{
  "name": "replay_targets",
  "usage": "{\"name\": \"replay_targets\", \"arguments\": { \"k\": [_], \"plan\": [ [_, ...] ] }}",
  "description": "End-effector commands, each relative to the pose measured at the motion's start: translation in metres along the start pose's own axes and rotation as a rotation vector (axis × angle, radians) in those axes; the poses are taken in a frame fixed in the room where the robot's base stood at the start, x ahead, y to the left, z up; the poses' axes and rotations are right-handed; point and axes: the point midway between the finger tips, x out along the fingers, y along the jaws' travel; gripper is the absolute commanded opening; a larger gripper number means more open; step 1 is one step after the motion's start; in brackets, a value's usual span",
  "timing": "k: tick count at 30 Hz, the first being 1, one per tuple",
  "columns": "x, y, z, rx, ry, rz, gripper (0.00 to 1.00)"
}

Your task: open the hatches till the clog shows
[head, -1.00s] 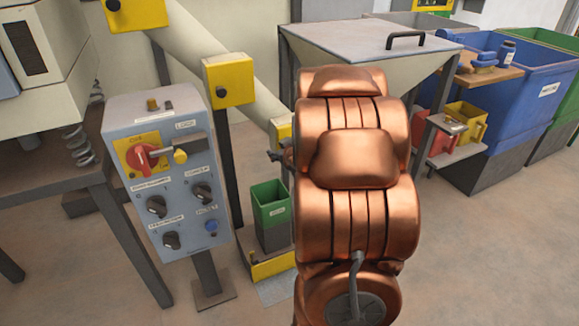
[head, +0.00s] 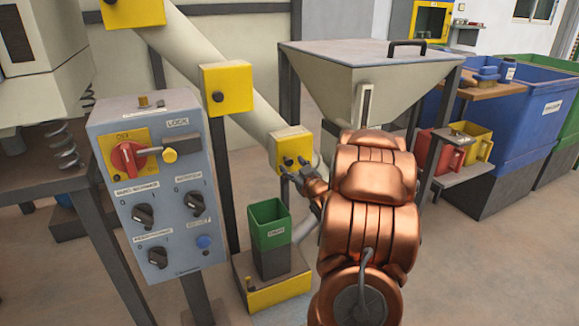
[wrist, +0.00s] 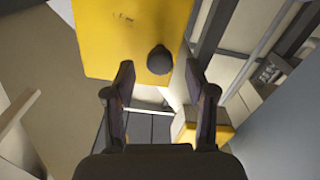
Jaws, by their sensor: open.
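A pale slanted tube (head: 190,48) carries several yellow hatches with dark knobs. The lowest hatch (head: 284,146) and the middle hatch (head: 227,90) look shut; the top hatch (head: 122,12) is cut by the picture's edge. My gripper (head: 293,170) is at the lowest hatch in the head view. In the wrist view, my gripper (wrist: 160,76) is open and empty. A yellow hatch face (wrist: 125,35) lies ahead, its dark knob (wrist: 160,60) near the gap between the fingertips. I cannot tell whether they touch it. No clog is visible.
A grey control box (head: 160,180) with a red switch (head: 128,157) stands left of the tube. A green bin (head: 270,228) stands below the lowest hatch. A hopper (head: 375,75) is behind my arm. Blue bins (head: 525,110) are at the right.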

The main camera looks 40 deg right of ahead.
Motion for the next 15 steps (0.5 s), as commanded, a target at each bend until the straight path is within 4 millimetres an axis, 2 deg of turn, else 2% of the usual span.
{"name": "replay_targets", "arguments": {
  "k": [6, 15],
  "plan": [
    [0.022, -0.001, 0.002, 0.003, 0.000, 0.000, 0.55],
    [0.031, 0.000, 0.001, 0.002, -0.003, 0.001, 0.55]
  ]
}}
